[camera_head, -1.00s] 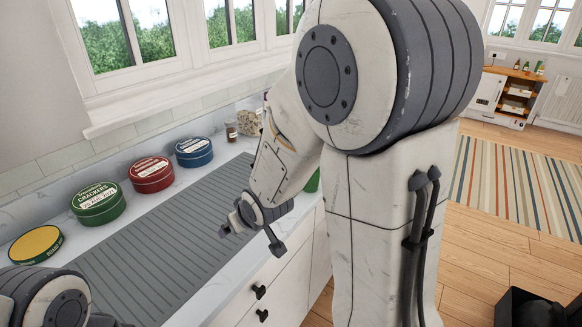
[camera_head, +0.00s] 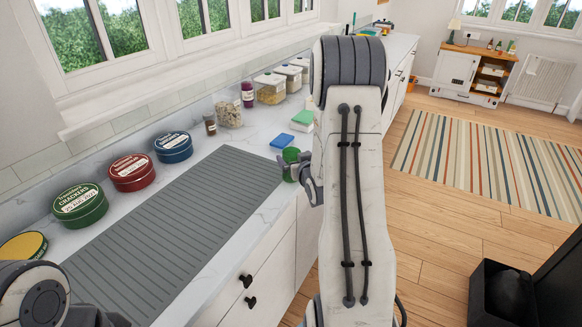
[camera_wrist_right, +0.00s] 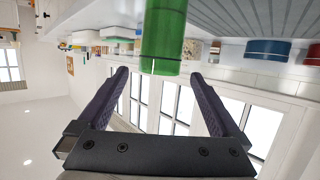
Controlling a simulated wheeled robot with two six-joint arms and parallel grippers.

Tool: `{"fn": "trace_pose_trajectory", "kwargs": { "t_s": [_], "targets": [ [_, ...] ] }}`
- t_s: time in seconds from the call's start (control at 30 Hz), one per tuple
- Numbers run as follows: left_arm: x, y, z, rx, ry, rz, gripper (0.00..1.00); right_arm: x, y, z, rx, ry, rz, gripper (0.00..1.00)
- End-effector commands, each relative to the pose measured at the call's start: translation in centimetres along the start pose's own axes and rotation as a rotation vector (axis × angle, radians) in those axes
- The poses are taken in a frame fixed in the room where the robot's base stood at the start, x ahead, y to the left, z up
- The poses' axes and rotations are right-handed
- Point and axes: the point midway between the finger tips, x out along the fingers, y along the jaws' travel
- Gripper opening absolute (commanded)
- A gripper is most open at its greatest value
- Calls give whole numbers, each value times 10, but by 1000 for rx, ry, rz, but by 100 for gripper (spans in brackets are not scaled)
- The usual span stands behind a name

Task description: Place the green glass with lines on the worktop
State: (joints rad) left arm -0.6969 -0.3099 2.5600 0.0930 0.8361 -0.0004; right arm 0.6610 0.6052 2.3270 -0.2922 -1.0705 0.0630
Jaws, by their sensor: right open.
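The green glass (camera_head: 291,155) is upright at the worktop's (camera_head: 245,205) front edge, just past the far end of the grey ribbed mat. My right gripper (camera_head: 294,168) is open at the glass. In its wrist view the gripper's two purple fingers (camera_wrist_right: 157,74) are spread, with the glass's rim near the gap between their tips. Contact cannot be told. My left arm shows at the lower left; its fingers are not visible.
Green (camera_head: 79,204), red (camera_head: 132,172) and blue (camera_head: 173,147) tins stand along the wall. Jars, a blue sponge (camera_head: 282,141) and a green-and-white block (camera_head: 302,120) lie beyond. The grey mat (camera_head: 165,215) is empty. Drawers with black knobs face the front.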

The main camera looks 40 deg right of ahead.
Motion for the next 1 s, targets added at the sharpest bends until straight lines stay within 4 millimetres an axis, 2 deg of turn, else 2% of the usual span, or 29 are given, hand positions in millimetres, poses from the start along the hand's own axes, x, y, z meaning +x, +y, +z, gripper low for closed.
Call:
{"fn": "trace_pose_trajectory", "kwargs": {
  "t_s": [0.2,0.4,0.67,0.77,0.8,0.93,1.0],
  "targets": [
    [-15,1,-1,0,0,0,0,25,0,4,-1,-3,-2,100],
    [-20,2,-1,0,0,0,0,48,1,5,0,-2,0,100],
    [-20,1,-1,0,0,0,0,50,1,6,0,-1,0,100],
    [-20,1,-1,0,0,0,0,50,1,6,0,-1,0,66],
    [-20,1,-1,0,0,0,0,50,1,6,0,-1,0,50],
    [-20,1,-1,0,0,0,0,50,1,6,0,-1,0,1],
    [-20,1,-1,0,0,0,0,50,1,6,0,-1,0,0]
  ]
}}
